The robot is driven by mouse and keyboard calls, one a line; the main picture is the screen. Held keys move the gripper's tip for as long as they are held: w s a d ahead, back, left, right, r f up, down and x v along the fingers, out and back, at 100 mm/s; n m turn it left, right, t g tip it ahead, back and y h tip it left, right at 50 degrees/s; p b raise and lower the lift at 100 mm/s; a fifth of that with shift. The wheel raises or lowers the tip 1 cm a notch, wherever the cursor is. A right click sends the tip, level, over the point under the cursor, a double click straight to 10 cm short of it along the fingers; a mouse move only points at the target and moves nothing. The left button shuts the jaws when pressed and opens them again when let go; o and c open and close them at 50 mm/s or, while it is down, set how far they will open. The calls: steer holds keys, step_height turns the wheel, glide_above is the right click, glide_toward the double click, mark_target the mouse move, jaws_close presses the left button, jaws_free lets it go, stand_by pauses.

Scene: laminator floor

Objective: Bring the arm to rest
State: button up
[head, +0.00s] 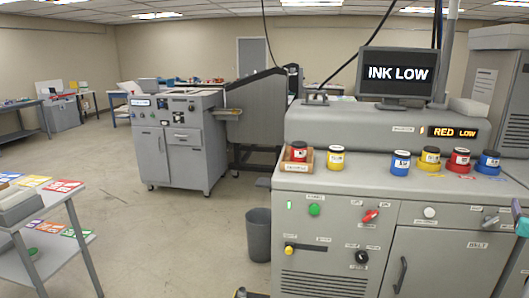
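My gripper does not show clearly in the head view, and I cannot make out its fingers or anything held. A grey machine (330,215) stands at the right with a flat top. Its monitor (397,74) reads "INK LOW" and a small amber display (453,132) reads "RED LOW". On the top, a red jar (299,152) with a dark lid sits in a small brown box (285,166). Farther right stand a blue jar (400,166), another yellow jar (429,162), another red jar (458,164) and another blue jar (488,165).
A grey bin (258,236) stands on the floor left of the machine. A grey cabinet unit (172,155) is farther back. A shelf table (62,208) with coloured cards is at the left edge. A teal-topped piece (522,227) is at the right edge. The floor (150,245) between is open.

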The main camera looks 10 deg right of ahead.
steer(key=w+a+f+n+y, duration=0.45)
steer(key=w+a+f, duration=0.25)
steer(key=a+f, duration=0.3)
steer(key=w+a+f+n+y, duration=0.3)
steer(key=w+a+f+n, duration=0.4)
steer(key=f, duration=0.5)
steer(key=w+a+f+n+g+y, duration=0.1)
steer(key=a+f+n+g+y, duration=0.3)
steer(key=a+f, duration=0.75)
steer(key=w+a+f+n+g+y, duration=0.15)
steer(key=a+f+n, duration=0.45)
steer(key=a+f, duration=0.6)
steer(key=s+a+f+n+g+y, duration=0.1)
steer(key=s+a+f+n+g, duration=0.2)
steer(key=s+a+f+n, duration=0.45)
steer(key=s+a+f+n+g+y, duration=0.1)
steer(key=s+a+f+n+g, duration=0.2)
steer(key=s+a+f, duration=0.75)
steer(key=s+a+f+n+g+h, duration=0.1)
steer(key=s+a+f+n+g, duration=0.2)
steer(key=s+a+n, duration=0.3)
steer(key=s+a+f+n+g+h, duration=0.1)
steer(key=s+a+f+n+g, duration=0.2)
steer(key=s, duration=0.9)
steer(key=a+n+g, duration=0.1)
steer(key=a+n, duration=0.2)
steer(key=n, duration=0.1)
